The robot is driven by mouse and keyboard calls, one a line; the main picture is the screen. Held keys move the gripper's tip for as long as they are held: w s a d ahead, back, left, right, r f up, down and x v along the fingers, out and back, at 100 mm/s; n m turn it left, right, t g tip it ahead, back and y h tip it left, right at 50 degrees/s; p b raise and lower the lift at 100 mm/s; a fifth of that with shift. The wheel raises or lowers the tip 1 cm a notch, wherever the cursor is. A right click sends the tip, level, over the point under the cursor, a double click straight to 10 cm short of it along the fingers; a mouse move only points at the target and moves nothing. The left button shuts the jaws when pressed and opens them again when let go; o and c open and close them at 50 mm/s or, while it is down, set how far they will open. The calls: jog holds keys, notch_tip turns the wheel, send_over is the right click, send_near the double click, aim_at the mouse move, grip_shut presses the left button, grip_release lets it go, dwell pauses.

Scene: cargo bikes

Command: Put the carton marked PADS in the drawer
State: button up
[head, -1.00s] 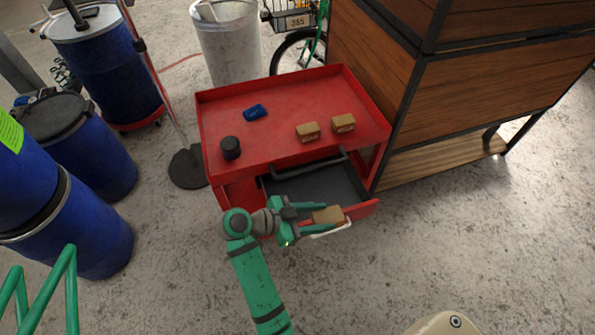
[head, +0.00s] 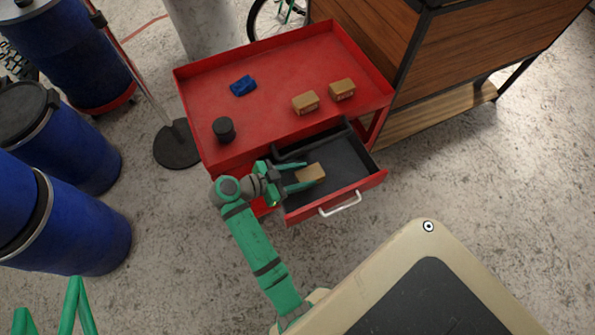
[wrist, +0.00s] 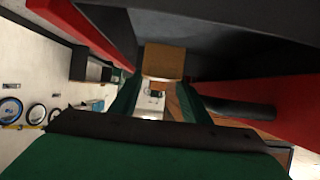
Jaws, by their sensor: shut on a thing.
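My gripper (head: 306,175) is shut on a small brown carton (head: 311,172). The carton also shows between the fingers in the wrist view (wrist: 164,61). No marking can be read on it, so I cannot tell whether it is the PADS one. The drawer (head: 361,194) of the red cart is pulled open, with a dark grey inside and a white handle on its front. In the head view the carton is over the left-middle part of the drawer; I cannot tell whether it touches the drawer floor.
On the red cart top (head: 275,85) are two more brown cartons (head: 305,102) (head: 342,89), a blue item (head: 243,86) and a black cylinder (head: 223,129). A dark bar (head: 305,143) runs along the drawer's back. Blue barrels (head: 75,230) stand left; a wooden bench is right.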

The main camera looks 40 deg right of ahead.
notch_tip(320, 180, down, 6)
jog(key=shift+f, duration=0.1)
jog(key=w, duration=0.3)
jog(key=shift+w+d, duration=0.2)
jog(key=shift+d, duration=0.2)
jog(key=shift+w+f, duration=0.15)
jog(key=shift+w, duration=0.1)
jog(key=shift+f, duration=0.4)
jog(key=o, duration=1.2)
jog(key=shift+f, duration=0.1)
jog(key=shift+c, duration=0.2)
jog(key=v, duration=1.2)
